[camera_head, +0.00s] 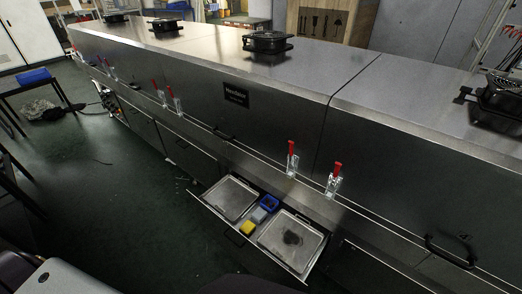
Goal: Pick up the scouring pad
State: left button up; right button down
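An open drawer (233,238) sticks out from the front of the long steel dryer. Between the two trays are a small yellow block or container (248,227), a grey-blue one (258,215) and a blue open container (269,203). Neither of my grippers can be made out in the view.
The left metal tray (230,199) looks empty. Red-handled clamps (292,158) stand along the dryer's front ledge above the drawer. A bar handle (449,252) sticks out at the right. The green floor (130,220) before the drawer is clear.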

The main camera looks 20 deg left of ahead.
aim_at(248, 227)
jog(key=u, duration=1)
